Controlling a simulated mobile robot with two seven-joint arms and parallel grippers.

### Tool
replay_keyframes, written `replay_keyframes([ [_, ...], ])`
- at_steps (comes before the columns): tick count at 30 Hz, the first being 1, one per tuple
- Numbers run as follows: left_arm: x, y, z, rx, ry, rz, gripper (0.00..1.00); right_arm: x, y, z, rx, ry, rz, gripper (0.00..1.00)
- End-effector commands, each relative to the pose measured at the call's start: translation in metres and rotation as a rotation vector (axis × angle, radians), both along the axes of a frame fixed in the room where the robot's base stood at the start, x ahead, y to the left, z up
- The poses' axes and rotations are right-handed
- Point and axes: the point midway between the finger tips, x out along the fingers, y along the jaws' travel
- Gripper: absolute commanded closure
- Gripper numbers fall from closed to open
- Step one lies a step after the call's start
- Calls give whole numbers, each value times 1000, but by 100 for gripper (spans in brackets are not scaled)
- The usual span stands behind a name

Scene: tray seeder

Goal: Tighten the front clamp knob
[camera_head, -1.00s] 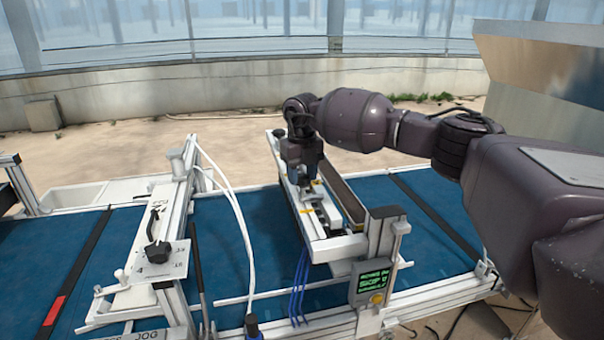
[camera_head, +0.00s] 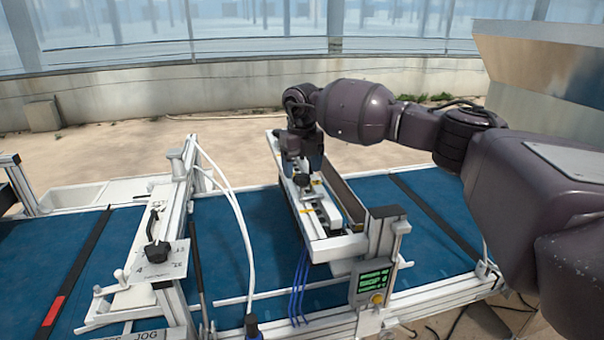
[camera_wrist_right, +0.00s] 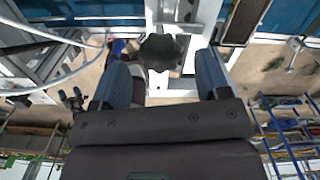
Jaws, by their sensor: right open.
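A black lobed clamp knob (camera_head: 302,180) sits on the white and metal rail assembly that crosses the blue belt. In the right wrist view the knob (camera_wrist_right: 160,52) shows large, between and slightly beyond my fingers. My right gripper (camera_head: 303,167) is open, its two blue fingers apart, just above the knob in the head view. In the right wrist view the gripper (camera_wrist_right: 164,78) has clear space between each finger and the knob; nothing is held. My left gripper is not in view.
A second black knob (camera_head: 157,252) is on a numbered plate on the left frame. A display box (camera_head: 373,282) with a yellow button is on the front rail. White hoses (camera_head: 236,215) and blue tubes (camera_head: 299,285) run beside the rail assembly.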

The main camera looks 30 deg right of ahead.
Motion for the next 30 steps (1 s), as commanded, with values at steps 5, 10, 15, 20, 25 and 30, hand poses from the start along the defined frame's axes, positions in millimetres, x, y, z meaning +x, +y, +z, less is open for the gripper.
replay_keyframes([
  [5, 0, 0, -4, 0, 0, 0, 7, 1, 0, 34, 0, -5, -1, 31],
  [10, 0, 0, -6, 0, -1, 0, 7, 0, 0, 62, 0, -4, -1, 31],
  [15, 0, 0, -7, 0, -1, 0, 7, 0, -1, 81, 0, -2, -2, 31],
  [20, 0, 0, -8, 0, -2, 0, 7, 0, -1, 87, 0, -1, -2, 31],
  [25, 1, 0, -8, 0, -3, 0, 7, 0, -1, 88, 0, -1, -1, 31],
  [30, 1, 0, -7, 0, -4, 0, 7, 0, -1, 88, 0, -1, -1, 31],
])
